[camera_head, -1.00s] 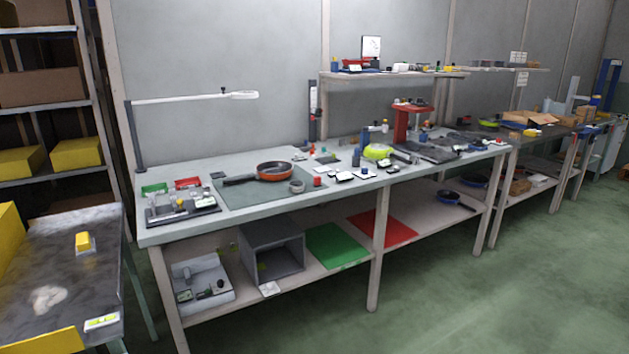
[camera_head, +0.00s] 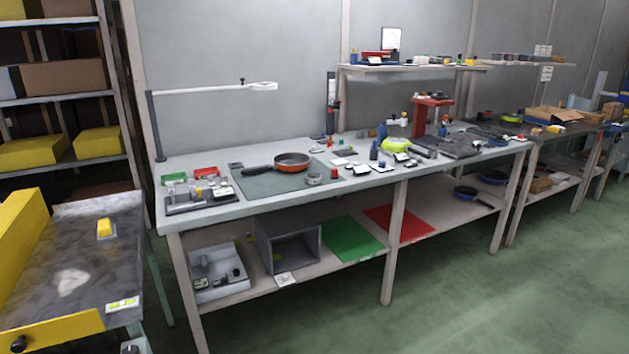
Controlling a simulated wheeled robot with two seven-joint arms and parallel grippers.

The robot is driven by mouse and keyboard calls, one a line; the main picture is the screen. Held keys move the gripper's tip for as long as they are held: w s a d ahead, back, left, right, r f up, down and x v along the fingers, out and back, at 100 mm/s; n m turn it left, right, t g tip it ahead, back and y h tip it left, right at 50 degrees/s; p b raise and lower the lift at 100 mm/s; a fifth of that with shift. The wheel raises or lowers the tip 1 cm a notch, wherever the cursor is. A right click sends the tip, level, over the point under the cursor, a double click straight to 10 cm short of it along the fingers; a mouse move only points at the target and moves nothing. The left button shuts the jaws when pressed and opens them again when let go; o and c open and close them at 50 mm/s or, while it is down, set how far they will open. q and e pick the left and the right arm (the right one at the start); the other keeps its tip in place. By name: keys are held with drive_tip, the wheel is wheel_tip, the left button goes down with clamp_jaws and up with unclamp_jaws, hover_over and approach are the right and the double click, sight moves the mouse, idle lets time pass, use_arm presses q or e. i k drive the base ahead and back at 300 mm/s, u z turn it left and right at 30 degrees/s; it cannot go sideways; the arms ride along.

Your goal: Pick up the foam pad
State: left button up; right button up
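I cannot tell for certain which thing is the foam pad. A flat grey-green mat (camera_head: 262,186) lies on the workbench (camera_head: 237,211), with an orange pan (camera_head: 292,161) resting on it. A small yellow block (camera_head: 105,228) sits on a pale base on the dark top of the cart at the left. Several small pale pieces, too small to identify, lie right of the mat. Neither of my grippers is in view.
The cart (camera_head: 113,264) with yellow edges stands at front left. A grey open box (camera_head: 288,244), a green sheet (camera_head: 352,239) and a red sheet (camera_head: 398,223) lie on the bench's lower shelf. A lamp (camera_head: 215,89) overhangs the bench. The green floor (camera_head: 480,300) is clear at right.

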sight(334, 172)
drive_tip(key=u, duration=0.05)
drive_tip(key=i, duration=2.35)
drive_tip(key=u, duration=0.3)
